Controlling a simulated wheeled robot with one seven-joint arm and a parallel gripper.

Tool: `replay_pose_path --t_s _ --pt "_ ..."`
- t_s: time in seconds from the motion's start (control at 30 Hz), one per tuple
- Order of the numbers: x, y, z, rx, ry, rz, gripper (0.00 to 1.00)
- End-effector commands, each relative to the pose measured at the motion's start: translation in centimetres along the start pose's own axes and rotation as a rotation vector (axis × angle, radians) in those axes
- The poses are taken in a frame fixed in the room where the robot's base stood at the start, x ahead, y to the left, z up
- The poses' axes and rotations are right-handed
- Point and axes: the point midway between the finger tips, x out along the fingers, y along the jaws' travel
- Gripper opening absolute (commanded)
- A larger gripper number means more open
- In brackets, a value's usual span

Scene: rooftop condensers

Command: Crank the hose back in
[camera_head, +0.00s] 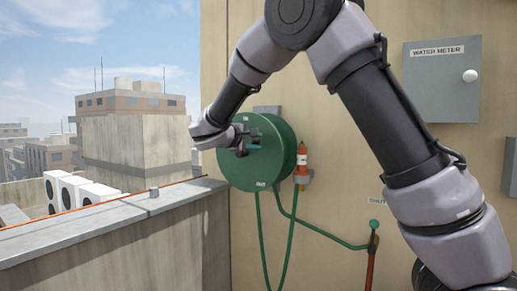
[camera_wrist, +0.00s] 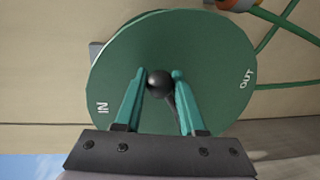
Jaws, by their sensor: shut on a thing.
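The green hose reel (camera_head: 262,172) is mounted on the beige wall, with "IN" near the top of its disc and "OUT" near the bottom. It fills much of the wrist view (camera_wrist: 205,55). My gripper (camera_head: 252,147) is at the disc's face. In the wrist view its two teal fingers (camera_wrist: 159,76) stand either side of the black crank knob (camera_wrist: 158,79) and are shut on it. A dark crank arm shows partly between the fingers. The green hose (camera_head: 291,240) hangs from the reel in a long loop and runs right to a tap (camera_head: 374,226).
An orange-and-white nozzle (camera_head: 302,160) sits in a bracket right of the reel. A grey water meter box (camera_head: 441,80) is on the wall at right. A concrete parapet (camera_head: 120,235) runs at left, with white condenser units (camera_head: 75,192) beyond it.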

Motion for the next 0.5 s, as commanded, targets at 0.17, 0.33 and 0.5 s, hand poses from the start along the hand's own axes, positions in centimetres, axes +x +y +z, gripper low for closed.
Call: replay_pose_path --t_s 0.17,0.33,0.5 --pt "-0.2 1.1 -1.1 -0.164 -0.025 0.003 0.00" --pt "-0.4 2.0 -2.1 -0.324 -0.052 0.007 0.00" --pt "-0.6 2.7 -3.2 -0.483 -0.078 0.008 0.00"
